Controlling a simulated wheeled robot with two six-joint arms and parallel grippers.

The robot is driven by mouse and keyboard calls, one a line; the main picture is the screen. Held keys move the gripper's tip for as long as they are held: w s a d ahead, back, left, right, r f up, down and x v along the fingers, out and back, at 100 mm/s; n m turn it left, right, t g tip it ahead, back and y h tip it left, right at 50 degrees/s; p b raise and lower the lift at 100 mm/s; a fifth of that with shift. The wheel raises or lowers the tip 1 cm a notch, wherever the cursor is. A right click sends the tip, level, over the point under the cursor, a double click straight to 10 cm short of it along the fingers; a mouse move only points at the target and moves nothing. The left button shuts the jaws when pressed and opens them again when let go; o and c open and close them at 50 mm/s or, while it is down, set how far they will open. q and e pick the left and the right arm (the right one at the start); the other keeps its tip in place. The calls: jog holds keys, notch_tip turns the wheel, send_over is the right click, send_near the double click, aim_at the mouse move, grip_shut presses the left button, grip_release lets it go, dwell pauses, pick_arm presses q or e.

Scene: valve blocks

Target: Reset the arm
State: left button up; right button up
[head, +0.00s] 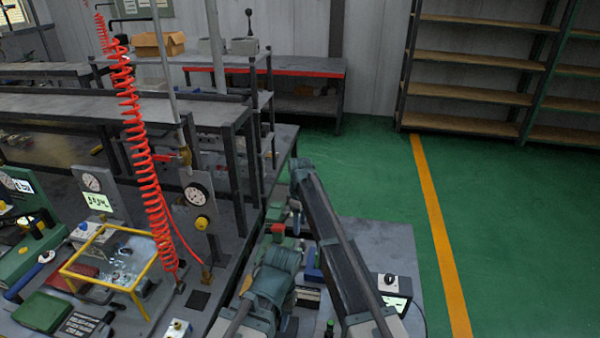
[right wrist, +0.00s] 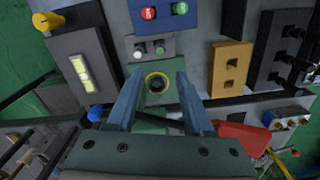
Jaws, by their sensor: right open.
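My right arm reaches forward from the bottom of the head view, over the grey bench. My right gripper (head: 294,215) is small and partly hidden there by my own arm links. In the right wrist view its two blue-grey fingers (right wrist: 158,90) are apart, with nothing held between them. Beyond the gap is a green block with a yellow-rimmed round dark opening (right wrist: 157,82); I cannot tell how far it is from the fingertips. My left gripper cannot be made out.
In the right wrist view, a red-and-green button panel (right wrist: 165,12), a yellow block (right wrist: 230,68) and a dark box with a lit display (right wrist: 82,72) surround the fingers. A red coiled hose (head: 147,170) hangs left. Green floor (head: 500,220) is clear at right.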

jog(key=s+d+m, duration=0.4)
jog(key=s+d, duration=0.2)
jog(key=s, duration=0.4)
jog(key=s+d+m, duration=0.5)
jog(key=s, duration=0.5)
jog(key=s+d+m, duration=0.4)
jog(key=s+d, duration=0.2)
jog(key=s, duration=0.3)
jog(key=s+a+n+h, duration=0.1)
jog(key=s+a+n, duration=0.2)
jog(key=s+a, duration=0.3)
jog(key=a, duration=0.5)
jog(key=shift+n, duration=0.4)
